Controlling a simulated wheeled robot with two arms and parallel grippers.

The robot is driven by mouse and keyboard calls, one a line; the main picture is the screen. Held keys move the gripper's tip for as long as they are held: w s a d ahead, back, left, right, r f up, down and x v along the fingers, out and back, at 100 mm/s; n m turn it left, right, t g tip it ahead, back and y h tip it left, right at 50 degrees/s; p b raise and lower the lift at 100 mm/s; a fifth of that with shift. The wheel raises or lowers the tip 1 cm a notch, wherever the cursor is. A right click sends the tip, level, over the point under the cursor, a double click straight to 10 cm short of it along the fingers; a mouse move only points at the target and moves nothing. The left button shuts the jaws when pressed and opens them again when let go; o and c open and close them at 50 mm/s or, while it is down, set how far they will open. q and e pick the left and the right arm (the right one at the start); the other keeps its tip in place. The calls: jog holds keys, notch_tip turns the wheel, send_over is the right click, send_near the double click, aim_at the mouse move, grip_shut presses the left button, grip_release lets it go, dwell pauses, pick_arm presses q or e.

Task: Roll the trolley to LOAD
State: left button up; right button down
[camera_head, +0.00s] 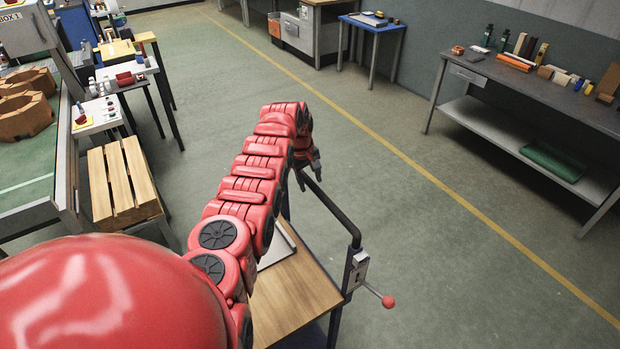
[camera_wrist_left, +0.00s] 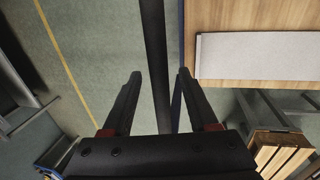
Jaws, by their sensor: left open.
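The trolley (camera_head: 296,303) stands low in the head view, with a wooden top, a dark handle bar (camera_head: 337,212) and a lever with a red knob (camera_head: 388,301) on a grey bracket. My left gripper (camera_head: 309,177) is over the handle bar's far end. In the left wrist view, the left gripper (camera_wrist_left: 159,74) is open, and the handle bar (camera_wrist_left: 155,45) runs between its fingers without visible contact. The trolley top (camera_wrist_left: 260,14) with a pale flat panel is at right there. My arm hides part of the trolley. No LOAD marking is readable. My right gripper is out of view.
A workbench (camera_head: 520,85) with tools stands along the right wall, and a blue side table (camera_head: 372,22) stands at the back. A wooden pallet-like stand (camera_head: 122,182) and cluttered tables line the left. The floor (camera_head: 400,200) with a yellow line (camera_head: 420,168) is open between.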

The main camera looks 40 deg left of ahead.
pick_arm(q)
jog(key=shift+f, duration=0.1)
grip_shut()
dwell(1.4)
